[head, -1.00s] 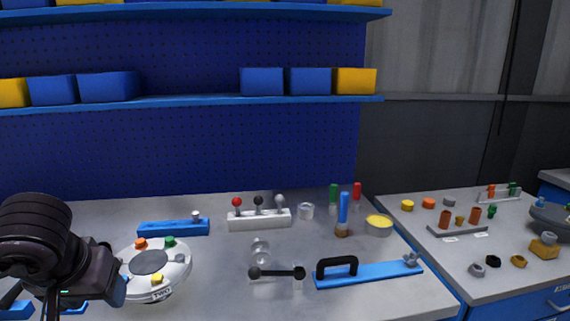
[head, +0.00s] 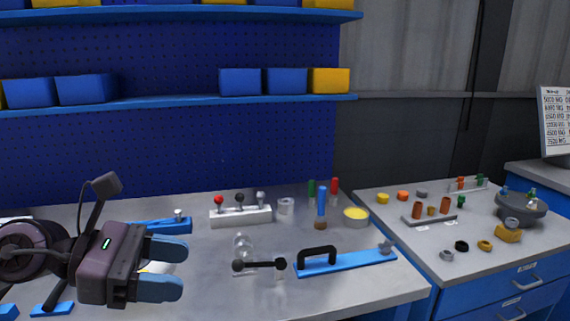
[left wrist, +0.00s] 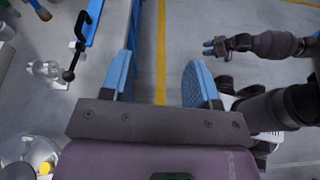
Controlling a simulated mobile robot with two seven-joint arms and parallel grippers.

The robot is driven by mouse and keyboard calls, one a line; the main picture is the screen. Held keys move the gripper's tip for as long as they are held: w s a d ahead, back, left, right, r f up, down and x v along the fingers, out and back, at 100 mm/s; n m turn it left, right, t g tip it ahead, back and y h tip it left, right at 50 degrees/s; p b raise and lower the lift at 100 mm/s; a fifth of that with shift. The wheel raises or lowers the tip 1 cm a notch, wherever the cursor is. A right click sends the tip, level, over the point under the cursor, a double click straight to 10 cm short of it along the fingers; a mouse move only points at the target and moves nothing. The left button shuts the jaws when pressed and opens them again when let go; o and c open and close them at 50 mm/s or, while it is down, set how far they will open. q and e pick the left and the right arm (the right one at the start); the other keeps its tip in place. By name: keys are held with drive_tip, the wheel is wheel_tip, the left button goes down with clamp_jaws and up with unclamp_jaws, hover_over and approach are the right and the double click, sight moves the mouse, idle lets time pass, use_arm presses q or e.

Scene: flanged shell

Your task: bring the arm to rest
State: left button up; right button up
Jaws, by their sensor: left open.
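My left gripper (head: 182,269) is at the lower left in the head view, above the grey bench, with its blue fingers pointing right. The fingers are apart with nothing between them; the left wrist view shows the same empty gap (left wrist: 160,82) over the floor.
The bench holds a blue bar with a black handle (head: 345,261), a black double-knob bar (head: 259,264), a white block with knobs (head: 240,216) and a yellow-topped cup (head: 356,216). A second bench (head: 385,232) stands at right. Open floor (left wrist: 205,20) lies below my left gripper.

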use_arm(q)
drive_tip(key=w+a+f+n+t+h+p, duration=0.1)
drive_tip(key=w+a+n+t, duration=0.3)
drive_tip(key=n, duration=0.7)
drive_tip(key=w+f+n+t, duration=0.1)
drive_tip(key=w+n+t, duration=0.1)
drive_tip(key=n+t, duration=0.65)
drive_tip(key=s+a+f+n+y+p, duration=0.1)
drive_tip(key=a+f+n+y, duration=0.4)
drive_tip(key=f+n, duration=0.6)
drive_tip(key=s+a+f+n+y+p, duration=0.1)
drive_tip(key=s+a+f+n+y, duration=0.15)
drive_tip(key=f+n+y, duration=0.8)
drive_tip(key=s+f+n+g, duration=0.2)
drive_tip(key=s+f+n, duration=0.3)
drive_tip(key=s, duration=0.5)
drive_tip(key=s+f+n+g+p, duration=0.1)
drive_tip(key=s+f+n+g, duration=0.1)
drive_tip(key=s+f+n, duration=0.3)
drive_tip(key=s+f, duration=0.4)
drive_tip(key=shift+s+a+g, duration=0.25)
drive_tip(key=shift+s+g, duration=0.1)
drive_tip(key=shift+s, duration=0.05)
drive_tip(key=shift+f, duration=0.1)
